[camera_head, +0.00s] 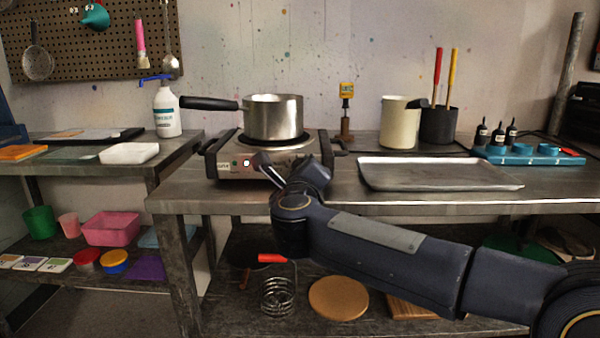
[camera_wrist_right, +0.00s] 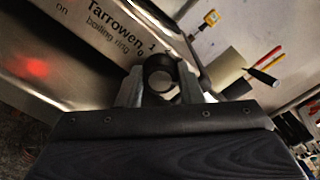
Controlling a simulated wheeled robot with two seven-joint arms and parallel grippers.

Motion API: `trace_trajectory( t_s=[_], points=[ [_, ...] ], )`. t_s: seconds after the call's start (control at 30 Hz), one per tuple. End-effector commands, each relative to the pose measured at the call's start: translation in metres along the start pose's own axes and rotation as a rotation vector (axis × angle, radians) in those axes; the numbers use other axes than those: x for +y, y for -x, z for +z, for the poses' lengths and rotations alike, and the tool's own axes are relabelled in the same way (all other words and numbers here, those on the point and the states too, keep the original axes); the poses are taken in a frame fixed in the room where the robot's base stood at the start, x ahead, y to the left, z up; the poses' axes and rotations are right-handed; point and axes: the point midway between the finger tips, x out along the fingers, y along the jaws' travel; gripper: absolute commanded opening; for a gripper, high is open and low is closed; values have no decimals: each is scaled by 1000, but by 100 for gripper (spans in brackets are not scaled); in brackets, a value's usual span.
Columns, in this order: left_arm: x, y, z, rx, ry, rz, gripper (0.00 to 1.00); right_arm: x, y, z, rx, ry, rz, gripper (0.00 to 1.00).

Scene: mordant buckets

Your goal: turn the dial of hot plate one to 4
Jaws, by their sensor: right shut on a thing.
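The hot plate (camera_head: 232,168) stands on the bench, with a steel saucepan (camera_head: 272,118) on its ring. In the right wrist view its front panel (camera_wrist_right: 88,55) reads "Tarrowen boiling ring", and a red light (camera_wrist_right: 33,67) glows beside "on". My right gripper (camera_head: 268,174) is at the panel's right part. In the wrist view the right gripper (camera_wrist_right: 160,84) is shut on the round dark dial (camera_wrist_right: 158,66), one finger on each side. A "1" and what looks like a "0" show by the dial; its pointer and other marks cannot be made out. My left gripper is not in view.
A metal tray (camera_head: 435,174) lies right of the hot plate. Behind it stand a cream pot (camera_head: 399,122) and a dark holder (camera_head: 438,126) with red and yellow handled tools. A spray bottle (camera_head: 167,110) stands left, near the saucepan handle (camera_head: 208,103).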

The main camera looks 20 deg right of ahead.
Motion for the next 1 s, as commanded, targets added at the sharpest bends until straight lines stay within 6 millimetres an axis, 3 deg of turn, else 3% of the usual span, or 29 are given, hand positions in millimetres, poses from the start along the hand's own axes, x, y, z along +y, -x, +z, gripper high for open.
trace_trajectory(
  t_s=[0.03,0.2,0.53,1.0],
  points=[
    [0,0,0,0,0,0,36,1,0,-1,2,1,2,35],
    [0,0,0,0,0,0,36,1,0,-1,2,1,1,55],
    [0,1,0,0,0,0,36,0,5,0,0,1,1,55],
    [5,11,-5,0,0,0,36,0,73,0,0,2,2,55]
  ],
)
